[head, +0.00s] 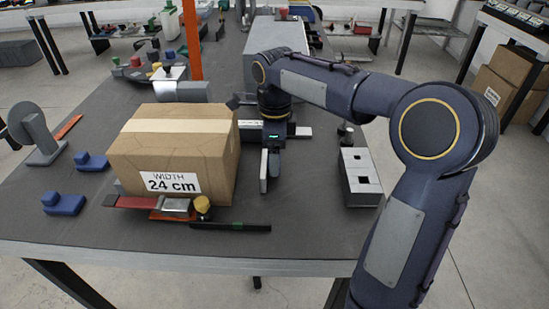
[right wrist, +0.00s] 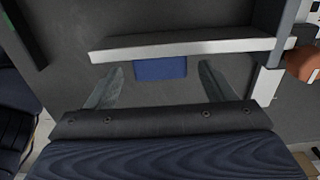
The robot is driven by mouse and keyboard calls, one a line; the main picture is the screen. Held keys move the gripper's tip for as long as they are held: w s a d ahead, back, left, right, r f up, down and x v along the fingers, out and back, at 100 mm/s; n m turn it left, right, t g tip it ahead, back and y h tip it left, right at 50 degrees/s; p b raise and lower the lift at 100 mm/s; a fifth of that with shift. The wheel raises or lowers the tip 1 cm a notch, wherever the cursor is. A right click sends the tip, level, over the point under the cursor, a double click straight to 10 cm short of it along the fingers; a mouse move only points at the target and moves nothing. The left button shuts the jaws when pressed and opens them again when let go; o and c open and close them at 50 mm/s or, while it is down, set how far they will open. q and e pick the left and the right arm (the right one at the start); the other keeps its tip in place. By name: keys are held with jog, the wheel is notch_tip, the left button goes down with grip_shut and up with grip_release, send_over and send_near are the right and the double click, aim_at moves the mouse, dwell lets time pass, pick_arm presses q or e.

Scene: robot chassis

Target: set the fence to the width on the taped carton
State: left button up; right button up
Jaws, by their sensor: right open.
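The carton (head: 170,150), brown with pale tape, stands on the grey table in the head view. Its front label (head: 171,183) reads "WIDTH 24 cm". My right gripper (head: 268,182) points down just right of the carton, apart from it. It is open, and in the right wrist view its two fingers (right wrist: 161,70) are spread wide. A blue block (right wrist: 159,69) shows between them, against a long grey bar with a white edge (right wrist: 185,48), which may be the fence. I cannot tell whether the fingers touch it. My left gripper is not in view.
A red strip with a metal piece (head: 178,207) and a yellow knob (head: 202,204) lies at the carton's front. A dark strip (head: 230,226) is beside it. Blue blocks (head: 64,203) lie left. A grey box with square holes (head: 360,178) stands right.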

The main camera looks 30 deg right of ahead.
jog(key=shift+f, duration=0.5)
jog(key=shift+c, duration=0.5)
jog(key=c, duration=1.3)
jog(key=shift+w+a+r+p, duration=0.15)
jog(key=shift+a+p, duration=0.2)
jog(key=a+p, duration=0.1)
jog(key=w+a, duration=0.1)
jog(key=w+a+p, duration=0.1)
jog(key=a, duration=0.1)
jog(key=shift+w+p, duration=0.25)
jog(key=shift+p, duration=0.1)
jog(key=shift+w+a, duration=0.2)
jog(key=shift+a, duration=0.05)
jog(key=o, duration=1.4)
